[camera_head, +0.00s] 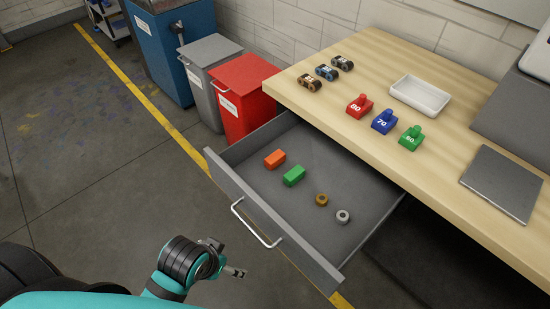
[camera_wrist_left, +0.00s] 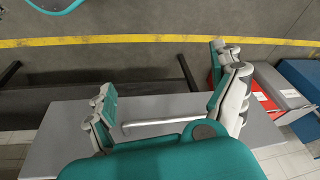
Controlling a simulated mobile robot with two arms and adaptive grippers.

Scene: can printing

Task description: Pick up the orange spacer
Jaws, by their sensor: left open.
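The orange spacer (camera_head: 274,158) is a small block lying in the open grey drawer (camera_head: 222,176), near its far left end. A green block (camera_head: 294,176) lies close beside it. My left gripper (camera_head: 229,258) is open and empty, outside the drawer, near the front panel and below the silver handle (camera_head: 257,224). In the left wrist view its fingers (camera_wrist_left: 163,92) are spread apart, with the handle (camera_wrist_left: 160,122) showing between them. The spacer is not visible in the wrist view. My right gripper is not in view.
A brass ring (camera_head: 321,199) and a grey ring (camera_head: 342,216) lie further right in the drawer. The wooden table (camera_head: 450,130) overhangs the drawer's back and holds several items. A red bin (camera_head: 243,95) stands beyond the drawer. The floor at left is clear.

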